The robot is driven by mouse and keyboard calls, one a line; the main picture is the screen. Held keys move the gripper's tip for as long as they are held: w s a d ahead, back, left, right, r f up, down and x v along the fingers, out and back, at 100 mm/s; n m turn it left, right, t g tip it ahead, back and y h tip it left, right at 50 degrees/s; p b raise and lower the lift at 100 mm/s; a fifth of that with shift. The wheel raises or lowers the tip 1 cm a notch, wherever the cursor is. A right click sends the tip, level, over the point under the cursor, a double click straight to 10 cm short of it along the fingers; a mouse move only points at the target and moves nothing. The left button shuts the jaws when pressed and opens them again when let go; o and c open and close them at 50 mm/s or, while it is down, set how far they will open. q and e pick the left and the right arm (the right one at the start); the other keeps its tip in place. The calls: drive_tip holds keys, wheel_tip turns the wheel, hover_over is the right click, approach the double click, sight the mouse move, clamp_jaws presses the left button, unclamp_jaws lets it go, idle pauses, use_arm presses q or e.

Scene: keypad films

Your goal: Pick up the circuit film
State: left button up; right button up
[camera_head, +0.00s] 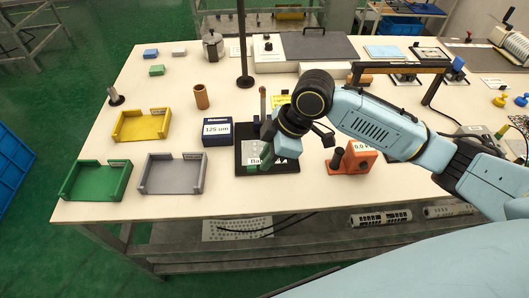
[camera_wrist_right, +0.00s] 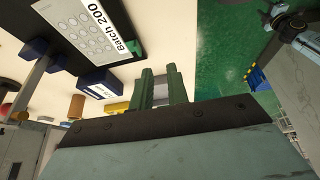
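A pale grey sheet with rows of round pads (camera_wrist_right: 85,30) lies on a black plate (camera_wrist_right: 120,68), beside a white "Batch 200" label (camera_wrist_right: 113,27). I take it for a film but cannot tell if it is the circuit film. In the head view my right gripper (camera_head: 267,155) is over the black plate (camera_head: 245,145) and hides most of the sheet. In the wrist view the green fingers (camera_wrist_right: 160,88) stand apart, with a grey surface behind the gap and nothing visibly held. My left gripper is out of view.
Left of the plate stand a blue "125 um" box (camera_head: 217,140), a grey tray (camera_head: 148,186), a green tray (camera_head: 72,190), a yellow tray (camera_head: 118,134) and a brown cylinder (camera_head: 201,97). An orange block (camera_head: 367,158) stands to the right. A thin post (camera_head: 242,40) rises behind.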

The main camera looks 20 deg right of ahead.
drive_tip(key=w+d+r, duration=0.3)
drive_tip(key=d+r, duration=0.1)
drive_tip(key=b, duration=0.1)
approach(259, 171)
drive_tip(key=shift+w+a+f, duration=0.1)
drive_tip(key=shift+w+a, duration=0.1)
drive_tip(key=shift+a, duration=0.3)
drive_tip(key=shift+w+a, duration=0.2)
drive_tip(key=shift+a, duration=0.3)
drive_tip(key=shift+a+f, duration=0.2)
drive_tip(key=shift+f, duration=0.45)
drive_tip(key=b+x, duration=0.1)
drive_tip(key=x, duration=0.3)
drive_tip(key=shift+f, duration=0.35)
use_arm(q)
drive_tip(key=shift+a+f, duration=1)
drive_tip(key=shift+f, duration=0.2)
use_arm(e)
drive_tip(key=shift+c, duration=0.5)
clamp_jaws()
